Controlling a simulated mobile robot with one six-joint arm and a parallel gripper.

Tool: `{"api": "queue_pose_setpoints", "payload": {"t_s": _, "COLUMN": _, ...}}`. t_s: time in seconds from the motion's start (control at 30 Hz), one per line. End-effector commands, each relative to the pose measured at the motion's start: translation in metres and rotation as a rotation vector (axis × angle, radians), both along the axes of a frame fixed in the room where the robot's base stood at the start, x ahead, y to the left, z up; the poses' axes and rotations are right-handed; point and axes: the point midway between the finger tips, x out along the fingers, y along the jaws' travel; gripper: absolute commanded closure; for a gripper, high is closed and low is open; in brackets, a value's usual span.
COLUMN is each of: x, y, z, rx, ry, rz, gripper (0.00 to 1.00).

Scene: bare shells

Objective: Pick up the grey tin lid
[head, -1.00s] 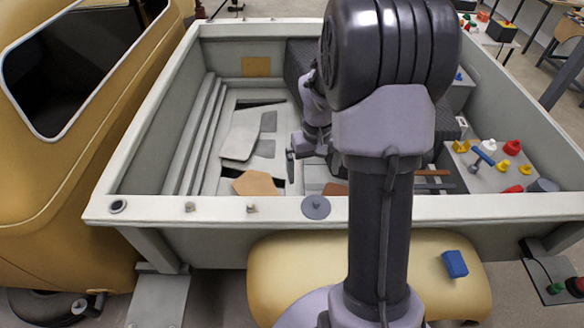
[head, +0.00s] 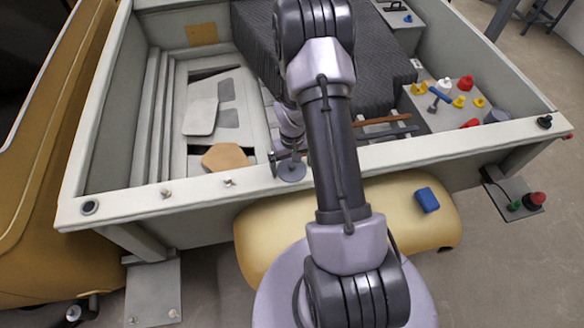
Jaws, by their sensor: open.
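The grey tin lid (head: 291,173) is a flat, round disc with a small knob. It lies on the pale top edge of the truck bed's near wall, close to the middle of the head view. My gripper (head: 286,158) is open, just above or at the far side of the lid, and overlaps it in the picture. I cannot tell whether the fingers touch the lid. My arm covers the area to the right of the lid.
The pale near wall (head: 130,205) carries small knobs to the left. A tan board (head: 226,157) lies inside the bed. A blue block (head: 427,200) sits on the yellow fender (head: 385,195). Colored pieces stand on a grey surface (head: 440,118) at right.

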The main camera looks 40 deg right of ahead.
Motion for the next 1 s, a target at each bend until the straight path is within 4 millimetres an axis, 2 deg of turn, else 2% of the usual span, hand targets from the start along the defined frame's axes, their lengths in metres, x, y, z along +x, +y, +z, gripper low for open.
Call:
{"api": "queue_pose_setpoints", "payload": {"t_s": 0.03, "x": 0.0, "y": 0.0, "z": 0.0, "rx": 0.0, "ry": 0.0, "rz": 0.0, "gripper": 0.04}}
{"api": "queue_pose_setpoints", "payload": {"t_s": 0.2, "x": 0.0, "y": 0.0, "z": 0.0, "rx": 0.0, "ry": 0.0, "rz": 0.0, "gripper": 0.37}}
{"api": "queue_pose_setpoints", "payload": {"t_s": 0.3, "x": 0.0, "y": 0.0, "z": 0.0, "rx": 0.0, "ry": 0.0, "rz": 0.0, "gripper": 0.54}}
{"api": "queue_pose_setpoints", "payload": {"t_s": 0.57, "x": 0.0, "y": 0.0, "z": 0.002, "rx": 0.0, "ry": -0.001, "rz": 0.001, "gripper": 0.54}}
{"api": "queue_pose_setpoints", "payload": {"t_s": 0.67, "x": 0.001, "y": 0.0, "z": 0.009, "rx": -0.001, "ry": -0.002, "rz": 0.001, "gripper": 0.54}}
{"api": "queue_pose_setpoints", "payload": {"t_s": 0.87, "x": 0.001, "y": -0.002, "z": 0.037, "rx": -0.002, "ry": -0.003, "rz": -0.001, "gripper": 0.54}}
{"api": "queue_pose_setpoints", "payload": {"t_s": 1.0, "x": -0.008, "y": -0.034, "z": 0.036, "rx": -0.001, "ry": -0.002, "rz": -0.005, "gripper": 0.54}}
